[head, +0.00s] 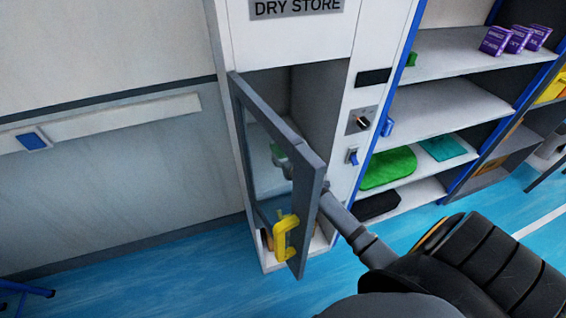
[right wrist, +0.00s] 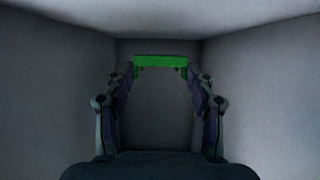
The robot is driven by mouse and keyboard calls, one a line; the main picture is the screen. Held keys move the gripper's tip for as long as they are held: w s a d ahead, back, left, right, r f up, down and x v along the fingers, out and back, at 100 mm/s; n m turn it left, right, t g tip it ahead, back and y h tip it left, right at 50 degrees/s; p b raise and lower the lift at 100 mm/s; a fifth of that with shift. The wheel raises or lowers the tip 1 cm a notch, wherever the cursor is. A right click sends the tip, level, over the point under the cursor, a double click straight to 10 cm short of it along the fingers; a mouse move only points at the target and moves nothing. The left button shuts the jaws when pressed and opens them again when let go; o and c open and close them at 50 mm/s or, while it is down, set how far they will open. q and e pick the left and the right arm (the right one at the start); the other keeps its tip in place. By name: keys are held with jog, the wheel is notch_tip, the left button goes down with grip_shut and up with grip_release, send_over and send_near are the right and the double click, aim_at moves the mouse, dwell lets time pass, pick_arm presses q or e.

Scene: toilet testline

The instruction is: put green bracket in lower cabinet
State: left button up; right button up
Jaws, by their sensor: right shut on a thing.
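The lower cabinet (head: 318,100) is the open compartment under the "DRY STORE" label. My right arm reaches in past the door, and my right gripper (head: 282,158) shows partly behind the door frame and glass. In the right wrist view the green bracket (right wrist: 160,62) spans between the fingertips of my right gripper (right wrist: 160,72), which is shut on it. Grey inner walls surround it there. Whether the bracket touches the cabinet floor cannot be told. My left gripper is not in view.
To the right, a shelf unit (head: 440,106) holds purple boxes (head: 492,41), a green folded item (head: 390,168) and a teal one (head: 442,148). A knob (head: 361,120) and a blue switch (head: 353,156) are on the cabinet front. The blue floor (head: 150,262) at left is mostly clear.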

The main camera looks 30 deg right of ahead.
notch_tip(320, 180, down, 4)
jog(key=shift+f, duration=0.1)
jog(key=shift+f, duration=0.15)
jog(key=o, duration=1.2)
jog(key=shift+c, duration=0.2)
